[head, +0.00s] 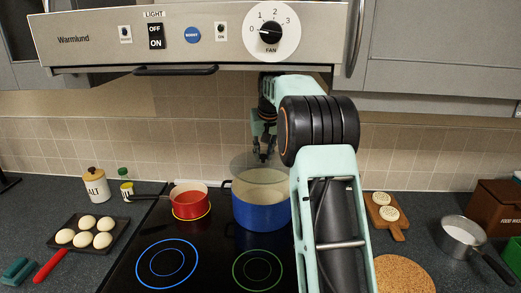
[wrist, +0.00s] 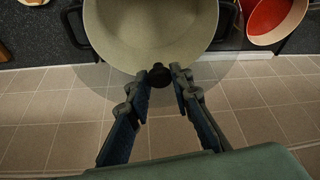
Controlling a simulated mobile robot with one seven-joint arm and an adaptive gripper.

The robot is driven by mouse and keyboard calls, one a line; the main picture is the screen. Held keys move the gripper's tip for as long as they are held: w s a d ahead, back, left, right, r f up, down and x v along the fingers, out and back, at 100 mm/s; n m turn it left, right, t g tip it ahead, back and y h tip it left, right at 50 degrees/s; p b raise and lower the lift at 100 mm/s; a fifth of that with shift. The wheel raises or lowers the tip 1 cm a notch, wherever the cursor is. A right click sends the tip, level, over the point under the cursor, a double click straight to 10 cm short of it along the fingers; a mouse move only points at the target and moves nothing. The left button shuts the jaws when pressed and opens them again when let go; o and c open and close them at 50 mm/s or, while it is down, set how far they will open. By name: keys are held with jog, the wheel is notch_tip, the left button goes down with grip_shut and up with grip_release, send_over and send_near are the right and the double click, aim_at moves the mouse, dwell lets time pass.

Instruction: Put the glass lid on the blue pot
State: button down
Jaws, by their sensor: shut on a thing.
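The blue pot (head: 262,212) stands on the back of the black hob, its pale inside showing. In the wrist view the blue pot (wrist: 150,30) shows its cream interior at the top. My gripper (head: 263,155) is above the pot's back part. In the wrist view my gripper (wrist: 160,80) is shut on the dark knob (wrist: 160,74) of the glass lid. The see-through glass lid (head: 244,163) is held above the pot, set toward the wall. In the wrist view the glass lid (wrist: 100,82) overlaps only part of the pot's opening. Its edge is faint.
A red saucepan (head: 188,203) stands left of the pot; it also shows in the wrist view (wrist: 270,18). The range hood (head: 190,38) hangs above, and the tiled wall (head: 190,135) is close behind. A board with round pieces (head: 386,212) lies right of the hob.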

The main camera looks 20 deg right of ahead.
aim_at(264, 163)
jog(key=shift+f+b, duration=2.75)
jog(key=shift+f, duration=0.45)
jog(key=shift+f+p, duration=0.4)
jog(key=shift+f, duration=0.2)
dwell(0.9)
jog(key=c, duration=1.2)
grip_release()
jog(key=shift+o, duration=0.2)
jog(key=shift+s+r+p, duration=0.1)
jog(key=shift+r+p, duration=2.9)
jog(key=shift+r, duration=0.55)
